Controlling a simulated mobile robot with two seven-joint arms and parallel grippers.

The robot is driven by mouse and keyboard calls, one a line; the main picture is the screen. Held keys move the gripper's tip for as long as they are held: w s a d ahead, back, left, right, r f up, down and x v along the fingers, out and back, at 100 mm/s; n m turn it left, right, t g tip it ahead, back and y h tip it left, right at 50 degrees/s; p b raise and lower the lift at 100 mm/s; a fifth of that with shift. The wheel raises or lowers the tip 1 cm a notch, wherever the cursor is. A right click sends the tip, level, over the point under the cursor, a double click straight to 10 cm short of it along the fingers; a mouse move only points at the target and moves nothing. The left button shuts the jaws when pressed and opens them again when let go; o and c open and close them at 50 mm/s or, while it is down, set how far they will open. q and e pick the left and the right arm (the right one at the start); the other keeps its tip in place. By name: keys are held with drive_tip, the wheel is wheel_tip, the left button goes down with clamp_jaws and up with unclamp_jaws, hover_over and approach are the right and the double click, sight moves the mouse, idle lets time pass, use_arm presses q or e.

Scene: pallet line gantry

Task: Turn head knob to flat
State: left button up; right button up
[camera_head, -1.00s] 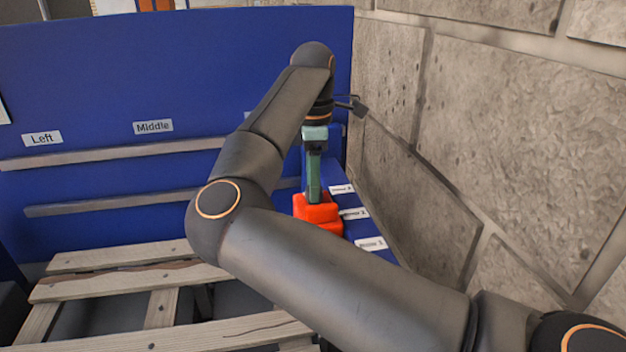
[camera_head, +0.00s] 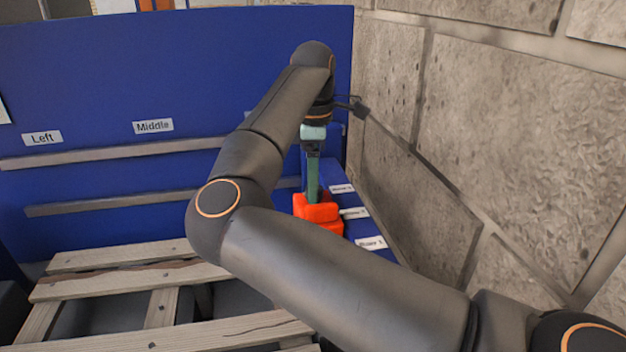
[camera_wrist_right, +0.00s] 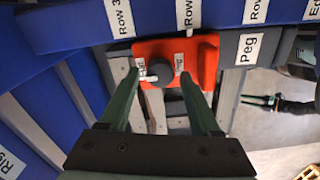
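The red-orange head (camera_wrist_right: 207,62) has a dark round knob (camera_wrist_right: 165,73) with a white pointer toward the left in the right wrist view. Two small white labels sit beside the knob, too small to read surely. My right gripper (camera_wrist_right: 160,78) is open, its green fingers on either side of the knob with visible gaps. The head view shows this gripper (camera_head: 313,198) pointing down onto the red head (camera_head: 318,212), the knob hidden. A small dark shape with green fingers at the right of the wrist view looks like my left gripper (camera_wrist_right: 262,101); its opening is unclear.
A blue ledge with white row labels (camera_head: 355,213) runs beside the head, close to the stone wall (camera_head: 520,150). A blue panel (camera_head: 110,80) with Left and Middle labels stands behind. A wooden pallet (camera_head: 150,285) lies at lower left. A grey Peg label strip (camera_wrist_right: 246,50) adjoins the head.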

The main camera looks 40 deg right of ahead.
drive_tip(key=shift+o, duration=0.4)
drive_tip(key=shift+r, duration=0.3)
wheel_tip(320, 180, up, 12)
drive_tip(key=p, duration=0.1)
drive_tip(key=shift+f, duration=0.1)
idle(0.4)
